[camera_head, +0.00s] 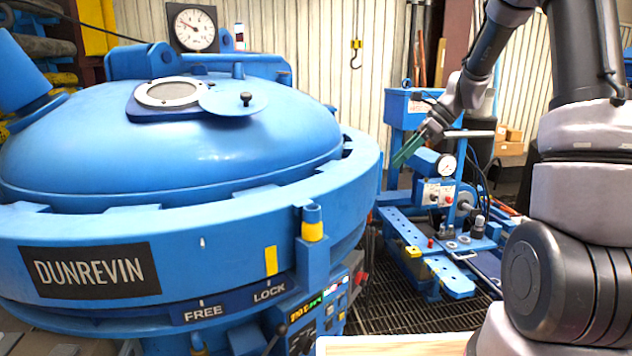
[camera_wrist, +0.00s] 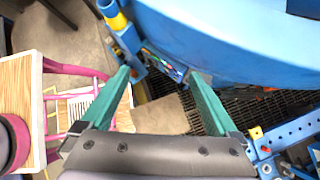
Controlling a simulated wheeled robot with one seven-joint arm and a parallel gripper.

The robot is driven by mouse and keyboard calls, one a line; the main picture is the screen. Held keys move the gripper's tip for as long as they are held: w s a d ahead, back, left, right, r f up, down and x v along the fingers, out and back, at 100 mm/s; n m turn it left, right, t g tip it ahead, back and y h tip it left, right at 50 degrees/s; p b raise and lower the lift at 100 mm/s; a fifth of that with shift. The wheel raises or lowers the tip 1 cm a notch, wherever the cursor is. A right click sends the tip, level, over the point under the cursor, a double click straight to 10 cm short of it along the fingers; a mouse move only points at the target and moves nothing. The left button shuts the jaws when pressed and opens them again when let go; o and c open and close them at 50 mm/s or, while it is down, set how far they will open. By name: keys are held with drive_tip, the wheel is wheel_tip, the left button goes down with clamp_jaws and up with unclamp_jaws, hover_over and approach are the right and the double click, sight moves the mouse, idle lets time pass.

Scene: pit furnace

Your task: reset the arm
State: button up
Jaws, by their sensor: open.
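My gripper (camera_head: 408,152) has green fingers and is in the air to the right of the big blue furnace (camera_head: 180,160), in front of the blue pump stand. In the wrist view my gripper (camera_wrist: 160,80) has its two green fingers spread wide apart with nothing between them. Beyond the fingers, the furnace's blue rim (camera_wrist: 240,35), a brown patch of floor and dark grating show below. My arm rises on the right of the head view and bends over to the gripper. The gripper is apart from the furnace and the stand.
A blue stand (camera_head: 435,250) with a gauge (camera_head: 446,165) and fittings is behind the gripper. The furnace's FREE/LOCK plate (camera_head: 235,303) and control panel (camera_head: 310,315) face the front. A wooden tabletop (camera_head: 400,346) is at the bottom. Dark floor grating (camera_head: 385,300) lies between.

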drive_tip(key=s+r+n+t+h, duration=0.2)
drive_tip(key=s+r+n, duration=0.2)
drive_tip(key=s, duration=0.4)
drive_tip(key=s+d+r+n+t+h, duration=0.1)
drive_tip(key=s+r+n+t+h, duration=0.1)
drive_tip(key=s+r+n, duration=0.3)
drive_tip(key=s+d+r+n+t+h, duration=0.1)
drive_tip(key=s+r+n+t+h, duration=0.1)
drive_tip(key=s+r+n, duration=0.3)
drive_tip(key=shift+s+d+n+t, duration=0.3)
drive_tip(key=shift+s+n, duration=1.2)
drive_tip(key=shift+s, duration=2)
